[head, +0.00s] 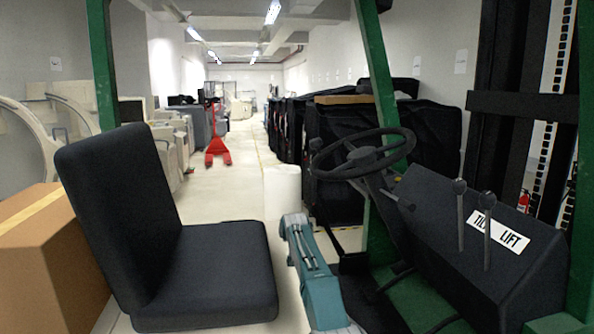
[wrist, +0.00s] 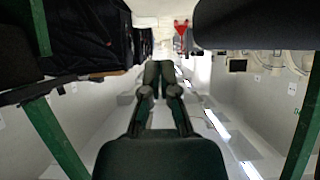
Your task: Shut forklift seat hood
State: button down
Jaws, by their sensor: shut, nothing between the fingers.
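The black forklift seat (head: 205,270) is at the left of the head view, with its backrest (head: 120,200) leaning back to the left. No separate hood panel under the cushion can be made out, and I cannot tell how far it is raised. A dark padded part of the seat (wrist: 260,25) also shows at the top right of the wrist view. My gripper (wrist: 158,70) is shut and empty, its fingers together and apart from the seat. In the head view my teal arm rises right of the cushion; the fingertips cannot be made out there.
The steering wheel (head: 360,155) and the lever console (head: 480,250) stand to the right. Green posts (head: 103,65) frame the cab. A cardboard box (head: 50,260) is behind the backrest. Covered carts (head: 345,130) and a red pallet jack (head: 217,150) stand beyond, along an open aisle.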

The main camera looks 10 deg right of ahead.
jog(key=shift+d, duration=0.1)
jog(key=s+r+g, duration=0.1)
jog(key=s+r, duration=0.3)
jog(key=s, duration=0.8)
jog(key=s+d+r+g, duration=0.1)
jog(key=s+r, duration=0.3)
jog(key=s, duration=0.9)
jog(key=s+r+g, duration=0.1)
jog(key=s+r, duration=0.4)
jog(key=s, duration=0.7)
jog(key=s+f+g, duration=0.1)
jog(key=s+f, duration=0.4)
jog(key=s, duration=0.8)
jog(key=s+f+g, duration=0.2)
jog(key=s+f, duration=0.3)
jog(key=s, duration=0.8)
jog(key=shift+s+d+f, duration=0.2)
jog(key=shift+s+d, duration=0.1)
jog(key=shift+s, duration=0.1)
